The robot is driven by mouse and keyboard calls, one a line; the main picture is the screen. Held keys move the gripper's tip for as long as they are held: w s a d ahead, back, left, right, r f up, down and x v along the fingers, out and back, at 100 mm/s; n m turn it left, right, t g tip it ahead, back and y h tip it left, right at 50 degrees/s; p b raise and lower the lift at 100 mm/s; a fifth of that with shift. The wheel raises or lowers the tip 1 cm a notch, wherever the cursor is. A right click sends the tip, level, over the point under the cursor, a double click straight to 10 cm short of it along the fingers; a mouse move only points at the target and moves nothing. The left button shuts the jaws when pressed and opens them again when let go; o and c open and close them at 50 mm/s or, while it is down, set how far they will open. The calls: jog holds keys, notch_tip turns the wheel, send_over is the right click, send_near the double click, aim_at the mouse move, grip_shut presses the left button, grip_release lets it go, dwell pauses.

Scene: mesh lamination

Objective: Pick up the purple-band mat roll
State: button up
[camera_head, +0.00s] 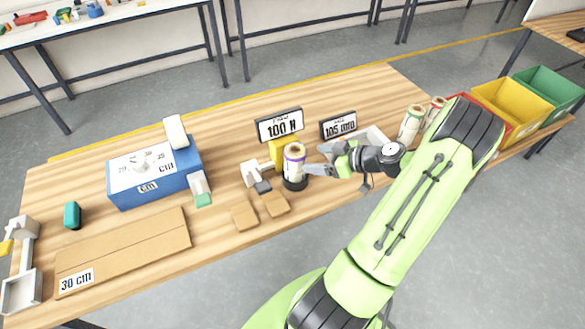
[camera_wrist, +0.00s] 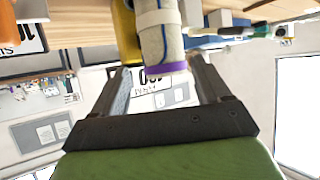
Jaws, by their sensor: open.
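The purple-band mat roll (camera_head: 294,158) is a pale upright roll with a purple band near its top, standing on a small dark round base (camera_head: 294,184) near the middle of the table. My gripper (camera_head: 312,170) reaches it from the right, with its fingers level with the roll's side. In the wrist view the picture is upside down, and the roll (camera_wrist: 160,42) shows with its purple-banded end between the two finger lines. My gripper (camera_wrist: 160,72) is open there. Whether a finger touches the roll cannot be told.
A yellow stand with a "100 N" sign (camera_head: 280,125) is close behind the roll. A "105 mm" sign (camera_head: 339,125) stands behind my gripper. Two more rolls, one (camera_head: 411,124) nearer, stand to the right. A blue box (camera_head: 155,183) and brown pads (camera_head: 244,216) lie left.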

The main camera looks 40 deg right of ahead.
aim_at(295, 158)
jog(key=x, duration=0.8)
jog(key=shift+w+a, duration=0.2)
jog(key=shift+a, duration=0.05)
jog(key=shift+r, duration=0.1)
jog(key=c, duration=1)
